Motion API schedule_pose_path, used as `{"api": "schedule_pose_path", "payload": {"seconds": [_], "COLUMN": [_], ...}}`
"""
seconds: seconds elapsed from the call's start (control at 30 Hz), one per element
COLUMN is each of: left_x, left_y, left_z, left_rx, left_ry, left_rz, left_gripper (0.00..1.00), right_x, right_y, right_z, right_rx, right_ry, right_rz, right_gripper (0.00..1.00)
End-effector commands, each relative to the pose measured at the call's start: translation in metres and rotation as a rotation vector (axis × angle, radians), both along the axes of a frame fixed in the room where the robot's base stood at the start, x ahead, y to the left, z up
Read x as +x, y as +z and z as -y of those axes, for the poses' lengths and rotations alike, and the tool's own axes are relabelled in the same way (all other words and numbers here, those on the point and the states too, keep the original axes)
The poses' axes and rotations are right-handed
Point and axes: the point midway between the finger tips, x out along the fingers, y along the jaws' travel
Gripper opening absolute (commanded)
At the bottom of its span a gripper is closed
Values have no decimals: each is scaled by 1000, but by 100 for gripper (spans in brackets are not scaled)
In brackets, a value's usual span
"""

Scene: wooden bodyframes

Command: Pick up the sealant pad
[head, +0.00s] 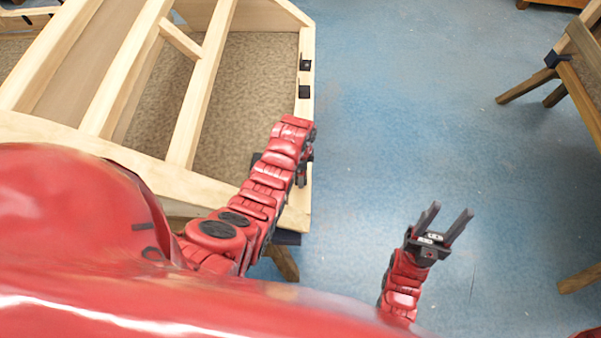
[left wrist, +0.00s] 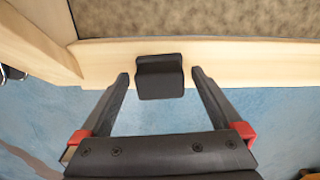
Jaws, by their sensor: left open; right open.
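In the left wrist view, a small black block (left wrist: 160,77), which looks like the sealant pad, sits on the light wooden rail. My left gripper (left wrist: 160,80) is open, with one finger on each side of the block and a gap to each. In the head view, my left arm hangs over the frame's right rail and hides this block. Two similar black pads, a far one (head: 305,65) and a nearer one (head: 305,92), sit further along that rail. My right gripper (head: 445,228) is open and empty above the blue floor.
The wooden bodyframe (head: 120,70) with slanted beams and a brown panel (head: 250,90) fills the upper left. Another wooden frame (head: 575,75) on legs stands at the right edge. The blue floor (head: 420,100) between them is clear.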

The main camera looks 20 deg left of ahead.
Motion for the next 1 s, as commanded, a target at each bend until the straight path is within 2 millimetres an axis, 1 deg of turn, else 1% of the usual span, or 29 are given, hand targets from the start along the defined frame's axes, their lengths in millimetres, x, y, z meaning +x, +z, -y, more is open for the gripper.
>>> {"api": "schedule_pose_path", "payload": {"seconds": [0.1, 0.17, 0.2, 0.57, 0.6, 0.63, 1.0], "left_x": [0, 0, 0, 0, 0, 0, 1], "left_y": [0, 0, 0, 0, 0, 0, 2], "left_z": [0, 0, 0, 0, 0, 0, 0], "left_rx": [0, 0, 0, 0, 0, 0, 0], "left_ry": [0, 0, 0, 0, 1, 1, 1], "left_rz": [0, 0, 0, 0, 1, 1, 2], "left_gripper": [100, 89, 82, 17, 10, 8, 8], "right_x": [0, 0, 0, 0, 0, 0, 0], "right_y": [0, 0, 0, 0, 0, 0, -3], "right_z": [0, 0, 0, 0, 0, 0, 0], "right_rx": [0, 0, 0, 0, 0, 0, 0], "right_ry": [0, 0, 0, 0, 0, 0, 0], "right_rz": [0, 0, 0, 0, 0, 0, 0], "right_gripper": [50, 50, 50, 50, 50, 50, 50]}}
